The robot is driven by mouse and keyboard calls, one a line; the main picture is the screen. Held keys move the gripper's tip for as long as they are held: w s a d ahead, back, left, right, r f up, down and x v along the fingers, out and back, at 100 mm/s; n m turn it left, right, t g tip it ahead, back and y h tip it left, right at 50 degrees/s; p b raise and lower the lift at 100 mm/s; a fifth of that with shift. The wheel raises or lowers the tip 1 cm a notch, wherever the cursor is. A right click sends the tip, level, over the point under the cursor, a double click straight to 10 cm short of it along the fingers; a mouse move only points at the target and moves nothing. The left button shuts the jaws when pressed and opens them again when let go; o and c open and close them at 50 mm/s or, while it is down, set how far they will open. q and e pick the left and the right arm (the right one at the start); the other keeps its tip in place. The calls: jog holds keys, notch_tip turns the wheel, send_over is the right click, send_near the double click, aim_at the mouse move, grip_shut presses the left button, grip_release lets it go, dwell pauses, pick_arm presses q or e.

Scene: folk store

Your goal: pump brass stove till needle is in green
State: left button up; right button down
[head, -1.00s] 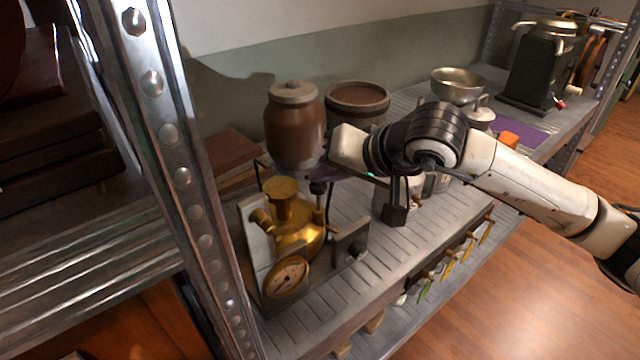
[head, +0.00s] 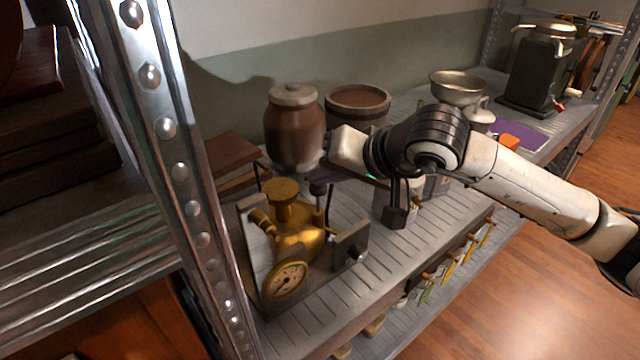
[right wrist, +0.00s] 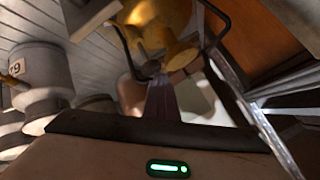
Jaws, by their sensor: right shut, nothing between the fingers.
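The brass stove (head: 300,240) stands in a grey metal stand (head: 350,245) on the shelf, left of centre in the head view. Its round gauge (head: 285,281) faces front; its needle and coloured zones are too small to read. A dark knob (head: 318,188) on a thin rod rises at the stove's back right. My right gripper (head: 318,172) is shut and empty, just above and behind this knob; whether they touch is unclear. In the right wrist view the shut fingers (right wrist: 163,100) point at the dark knob (right wrist: 150,68), with the brass stove (right wrist: 155,25) beyond. My left gripper is not in view.
A brown lidded jar (head: 294,130) and a brown crock (head: 357,103) stand behind the stove. Books (head: 228,160) lie to its left, near the perforated shelf post (head: 180,170). A metal bowl (head: 457,87) and a dark grinder (head: 535,70) stand farther right. Tags hang along the shelf's front edge.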

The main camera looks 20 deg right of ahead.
jog(key=f, duration=0.2)
jog(key=f+g, duration=0.1)
jog(key=shift+s+f, duration=0.4)
jog(key=shift+w+d+r, duration=0.1)
jog(key=shift+w+r, duration=0.05)
jog(key=shift+r, duration=0.3)
jog(key=shift+h, duration=0.3)
jog(key=shift+w+d+r+p, duration=0.1)
jog(key=shift+w+r+p, duration=0.15)
jog(key=shift+r+p, duration=0.65)
jog(key=shift+w+d+r+p, duration=0.15)
jog(key=shift+r+p, duration=0.35)
jog(key=shift+r, duration=1.05)
jog(key=shift+a+r, duration=0.15)
jog(key=shift+a, duration=0.05)
jog(key=shift+r, duration=0.1)
